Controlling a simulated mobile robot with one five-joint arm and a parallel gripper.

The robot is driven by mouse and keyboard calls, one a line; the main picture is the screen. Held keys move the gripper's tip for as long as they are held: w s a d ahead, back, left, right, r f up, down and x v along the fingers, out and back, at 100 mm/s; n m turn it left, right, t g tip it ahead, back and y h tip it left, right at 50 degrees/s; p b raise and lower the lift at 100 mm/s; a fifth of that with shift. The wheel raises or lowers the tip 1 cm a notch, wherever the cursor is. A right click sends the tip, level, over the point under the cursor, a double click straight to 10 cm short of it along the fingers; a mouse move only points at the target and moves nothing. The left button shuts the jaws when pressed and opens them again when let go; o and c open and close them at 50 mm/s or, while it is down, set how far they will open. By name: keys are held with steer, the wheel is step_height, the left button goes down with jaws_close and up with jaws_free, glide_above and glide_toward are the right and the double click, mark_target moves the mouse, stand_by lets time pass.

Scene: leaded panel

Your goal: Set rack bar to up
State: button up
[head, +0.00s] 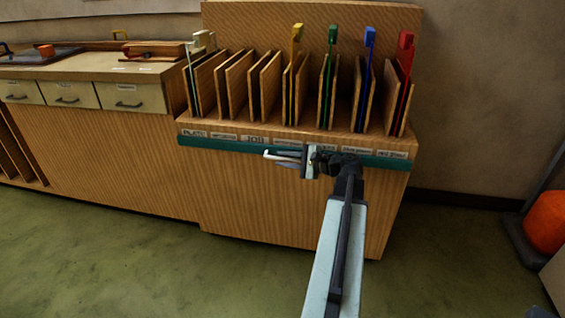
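The rack bar appears to be the long teal strip (225,146) across the front of the wooden rack (310,18). It runs just below the row of slots, in the low position along the label cards. My gripper (272,158) is in front of the bar near its middle, with its fingers pointing left. The two pale fingers are apart with a gap between them, and nothing shows in it. The gripper and wrist hide part of the bar. I cannot tell whether they touch it.
The slots hold upright panes with white (201,42), yellow (297,33), green (332,35), blue (370,37) and red (406,40) tabs. A wooden bench (100,72) with drawers adjoins at left. An orange object (546,222) stands at right. The green floor in front is clear.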

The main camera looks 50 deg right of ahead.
jaws_close()
steer(key=shift+a, duration=0.1)
stand_by(1.3)
